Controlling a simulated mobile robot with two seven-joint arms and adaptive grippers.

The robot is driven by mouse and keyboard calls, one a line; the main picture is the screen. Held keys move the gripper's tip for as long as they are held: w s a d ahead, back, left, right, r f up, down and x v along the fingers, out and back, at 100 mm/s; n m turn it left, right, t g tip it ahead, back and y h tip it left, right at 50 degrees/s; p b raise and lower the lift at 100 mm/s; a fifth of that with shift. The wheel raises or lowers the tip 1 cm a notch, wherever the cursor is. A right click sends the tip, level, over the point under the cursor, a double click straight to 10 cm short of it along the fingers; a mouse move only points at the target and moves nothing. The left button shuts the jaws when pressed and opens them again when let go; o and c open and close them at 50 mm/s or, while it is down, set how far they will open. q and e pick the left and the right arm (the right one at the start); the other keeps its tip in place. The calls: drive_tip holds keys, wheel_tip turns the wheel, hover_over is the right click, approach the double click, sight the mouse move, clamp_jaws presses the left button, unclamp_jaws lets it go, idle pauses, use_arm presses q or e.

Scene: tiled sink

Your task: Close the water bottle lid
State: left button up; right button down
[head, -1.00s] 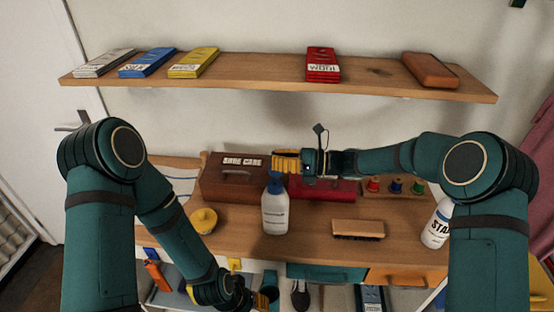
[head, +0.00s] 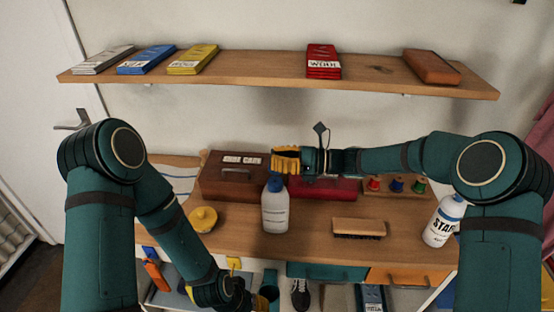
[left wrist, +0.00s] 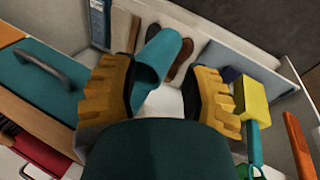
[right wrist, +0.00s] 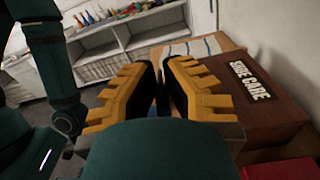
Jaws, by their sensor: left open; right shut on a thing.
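The white water bottle (head: 275,212) with a blue top (head: 274,184) stands upright on the workbench, in the middle of the head view. My right gripper (head: 286,160) is at the top of the bottle. I cannot tell the lid's angle. My left gripper (head: 245,296) hangs low in front of the bench. In the left wrist view its fingers (left wrist: 165,92) are wide apart, with nothing held between them.
Behind the bottle stand a brown shoe care box (head: 237,180) and a red box (head: 325,189). A yellow tin (head: 203,219), a brush (head: 358,228) and a white bottle (head: 443,222) are on the bench. A wall shelf (head: 260,73) runs above.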

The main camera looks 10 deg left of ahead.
use_arm(q)
drive_tip(key=shift+s+d+f+b, duration=0.1)
drive_tip(key=shift+s+f+b, duration=0.2)
drive_tip(key=shift+f+b, duration=0.6)
drive_tip(key=shift+s+f+b, duration=0.3)
drive_tip(key=shift+f+b, duration=0.45)
drive_tip(key=shift+f, duration=0.15)
use_arm(e)
drive_tip(key=shift+s+n, duration=0.55)
drive_tip(key=shift+n, duration=0.65)
drive_tip(key=shift+s+n, duration=0.5)
drive_tip(key=shift+n, duration=0.7)
drive_tip(key=c, duration=1.2)
unclamp_jaws()
drive_tip(key=d, duration=1.2)
use_arm(q)
drive_tip(key=shift+o, duration=0.2)
